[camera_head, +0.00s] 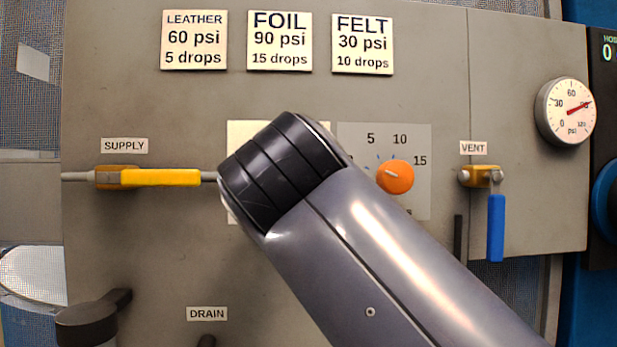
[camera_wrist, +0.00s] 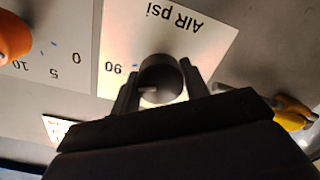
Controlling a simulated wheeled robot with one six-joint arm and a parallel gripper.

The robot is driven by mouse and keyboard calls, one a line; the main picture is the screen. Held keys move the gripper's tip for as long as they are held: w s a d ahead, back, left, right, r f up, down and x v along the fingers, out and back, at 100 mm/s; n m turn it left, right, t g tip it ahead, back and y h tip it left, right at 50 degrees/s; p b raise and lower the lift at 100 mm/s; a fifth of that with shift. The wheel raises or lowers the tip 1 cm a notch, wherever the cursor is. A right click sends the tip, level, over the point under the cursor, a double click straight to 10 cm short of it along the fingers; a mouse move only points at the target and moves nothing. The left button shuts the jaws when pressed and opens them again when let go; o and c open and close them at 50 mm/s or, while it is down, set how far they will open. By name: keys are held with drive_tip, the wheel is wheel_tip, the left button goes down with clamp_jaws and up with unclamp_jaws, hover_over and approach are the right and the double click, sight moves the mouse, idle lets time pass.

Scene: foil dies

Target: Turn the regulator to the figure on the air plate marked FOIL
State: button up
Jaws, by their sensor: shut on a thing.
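The FOIL plate (camera_head: 280,58), between the LEATHER plate (camera_head: 194,62) and the FELT plate (camera_head: 362,60), reads 90 psi, 15 drops. The regulator is a dark round knob (camera_wrist: 162,88) on the white "AIR psi" plate (camera_wrist: 120,45), upside down in the wrist view. Its 90 shows beside the knob; a pale mark on the knob points roughly left in that view. My gripper (camera_wrist: 160,76) is shut on the knob, one finger each side. In the head view my arm hides the knob and most of its plate (camera_head: 236,130). The round gauge (camera_head: 566,108) needle points at about 90.
An orange knob (camera_head: 396,177) on a grey drops plate (camera_head: 421,145) sits close right of my wrist. The yellow SUPPLY lever (camera_head: 160,178) lies horizontal to the left. The blue VENT lever (camera_head: 495,228) hangs down at right. A DRAIN label (camera_head: 207,314) is below.

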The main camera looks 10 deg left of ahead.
drive_tip(key=o, duration=1)
drive_tip(key=b+v, duration=0.1)
drive_tip(key=v, duration=0.9)
drive_tip(key=shift+s, duration=0.4)
drive_tip(key=shift+w, duration=0.1)
drive_tip(key=shift+p+x, duration=0.5)
drive_tip(key=shift+x, duration=4.8)
drive_tip(key=shift+d, duration=0.1)
